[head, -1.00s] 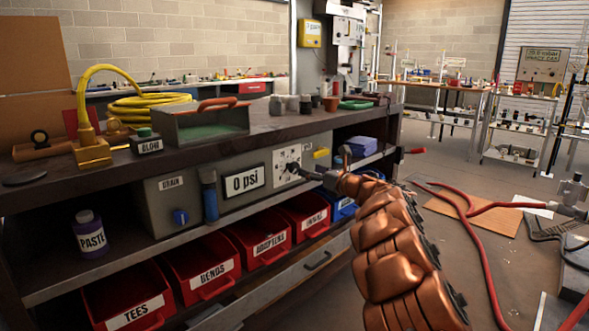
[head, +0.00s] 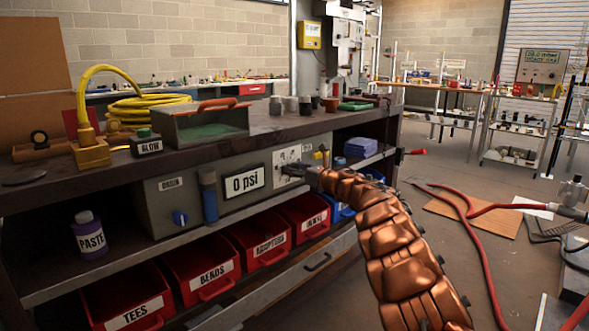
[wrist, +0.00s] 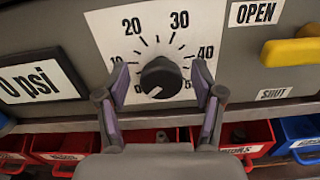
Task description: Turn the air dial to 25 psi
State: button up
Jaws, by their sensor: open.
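The air dial is a black knob (wrist: 161,78) on a white scale plate (wrist: 150,30) marked 0 to 50, in the wrist view. Its light pointer mark is at the lower left, near the 0 end. The psi readout (wrist: 38,82) beside it says 0 psi, and it also shows in the head view (head: 243,181). My gripper (wrist: 160,84) is open, with one finger on each side of the knob. I cannot tell whether the fingers touch it.
A yellow lever (wrist: 290,52) with OPEN and SHUT labels is right of the dial. The blue drain knob (head: 180,218) and a blue cylinder (head: 209,195) are on the panel's left. Red bins (head: 200,267) stand below. The bench top (head: 285,125) overhangs the panel.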

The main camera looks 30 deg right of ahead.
jog(key=shift+w, duration=0.35)
jog(key=c, duration=1.1)
